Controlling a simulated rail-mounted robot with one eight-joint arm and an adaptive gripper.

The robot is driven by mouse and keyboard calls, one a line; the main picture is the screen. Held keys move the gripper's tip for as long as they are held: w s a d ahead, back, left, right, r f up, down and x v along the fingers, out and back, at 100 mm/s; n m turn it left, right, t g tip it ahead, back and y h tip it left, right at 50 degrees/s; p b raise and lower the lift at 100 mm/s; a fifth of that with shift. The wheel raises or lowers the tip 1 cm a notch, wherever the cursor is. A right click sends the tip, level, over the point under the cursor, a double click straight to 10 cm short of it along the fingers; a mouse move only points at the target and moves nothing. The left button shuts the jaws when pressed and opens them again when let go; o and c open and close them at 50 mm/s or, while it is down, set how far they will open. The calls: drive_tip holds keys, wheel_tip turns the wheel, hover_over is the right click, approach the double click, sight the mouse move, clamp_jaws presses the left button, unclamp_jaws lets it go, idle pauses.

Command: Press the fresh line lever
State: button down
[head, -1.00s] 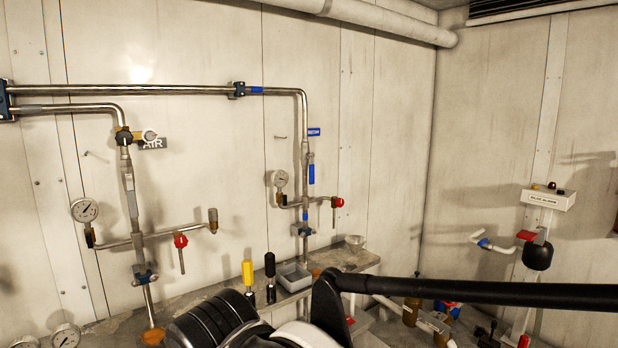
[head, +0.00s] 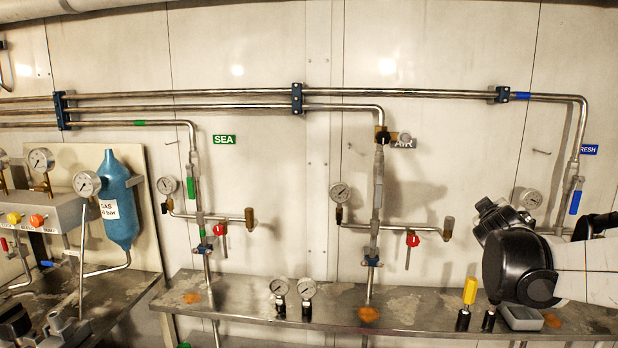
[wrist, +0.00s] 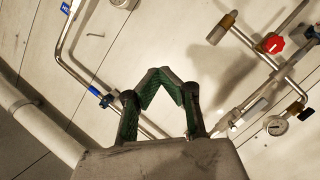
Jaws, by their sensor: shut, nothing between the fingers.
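The fresh line's blue lever (head: 576,200) hangs along its vertical pipe near the right edge of the head view, beside the blue FRESH label (head: 589,149). My arm covers the lower part of this line. In the wrist view my gripper (wrist: 168,73) is shut and empty, its green-padded fingers meeting at the tips. Behind it, the fresh pipe (wrist: 64,50) bends at the left, with part of a blue label (wrist: 67,8) at the top edge. The lever is not clear in the wrist view. My gripper is not seen in the head view.
The air line (head: 378,190) and sea line (head: 194,180) stand to the left. A steel bench (head: 240,310) runs below, with yellow (head: 470,290) and black handles and a grey tray (head: 520,318). A thick pipe (wrist: 35,125) crosses the wrist view's left.

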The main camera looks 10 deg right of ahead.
drive_tip(key=w+d+n+t+h+p, duration=0.1)
drive_tip(key=d+n+p, duration=0.15)
drive_tip(key=d, duration=0.85)
drive_tip(key=w+d+n+t+p, duration=0.2)
drive_tip(key=d+n, duration=0.2)
drive_tip(key=d, duration=0.8)
drive_tip(key=s+d+f+n+y, duration=0.1)
drive_tip(key=s+d+f+n, duration=0.1)
drive_tip(key=d+f, duration=0.4)
drive_tip(key=shift+s+d+n+p, duration=0.3)
drive_tip(key=shift+d+n+p, duration=0.2)
drive_tip(key=shift+n, duration=0.25)
drive_tip(key=shift+w, duration=0.1)
drive_tip(key=w+d+p, duration=0.2)
drive_tip(key=w+d, duration=0.5)
drive_tip(key=d, duration=0.2)
drive_tip(key=shift+p, duration=0.3)
drive_tip(key=shift+w+f, duration=0.15)
